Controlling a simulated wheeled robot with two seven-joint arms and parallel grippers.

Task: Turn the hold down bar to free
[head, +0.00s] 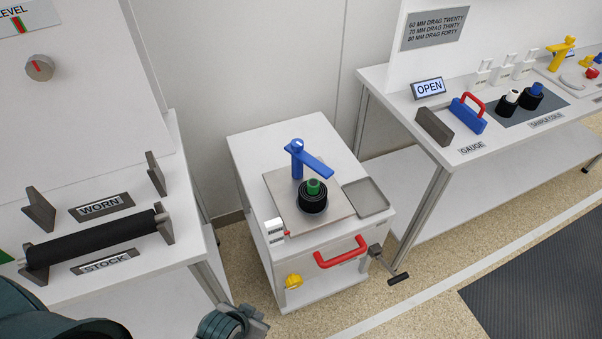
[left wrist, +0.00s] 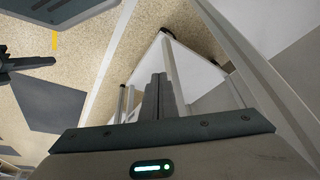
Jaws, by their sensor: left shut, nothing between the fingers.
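The blue hold down bar (head: 318,165) sits on top of a blue post on the small white cabinet. A gap between bar and coil cannot be judged. My left gripper (head: 254,326) shows partly at the bottom edge of the head view, in front of the cabinet and well below the bar. In the left wrist view its fingers (left wrist: 158,97) are together and empty. The bar is not recognisable there.
The cabinet has a grey tray (head: 366,197), a red handle (head: 341,252), a yellow knob (head: 293,282) and a crank (head: 377,251) at its front right. A bench with a black roller (head: 95,240) stands left. Another bench with a gauge (head: 467,115) stands right.

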